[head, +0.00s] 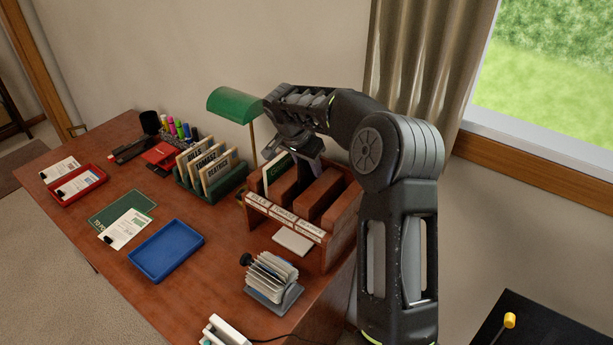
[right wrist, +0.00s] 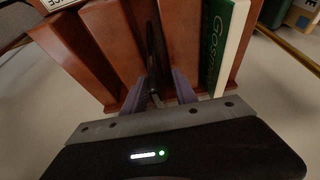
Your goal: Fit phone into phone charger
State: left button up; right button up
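My right gripper (head: 305,155) reaches down into the wooden letter sorter (head: 338,252) from above. In the right wrist view its two fingers (right wrist: 160,92) stand apart inside one slot. A thin dark upright object, possibly the phone (right wrist: 152,55), stands in that slot between or just beyond the fingertips; I see no clear grip on it. A white device with a cord, possibly the phone charger (head: 226,330), lies at the desk's front edge, cut off by the frame. My left gripper is not in view.
A green book (right wrist: 214,45) stands beside the slot. A rotary card file (head: 271,280) and a white pad (head: 293,241) lie before the sorter. A green lamp (head: 234,103) stands behind. A blue tray (head: 166,250) and green file holder (head: 235,178) are left. Bare desk lies between.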

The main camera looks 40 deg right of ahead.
grip_shut()
dwell(1.4)
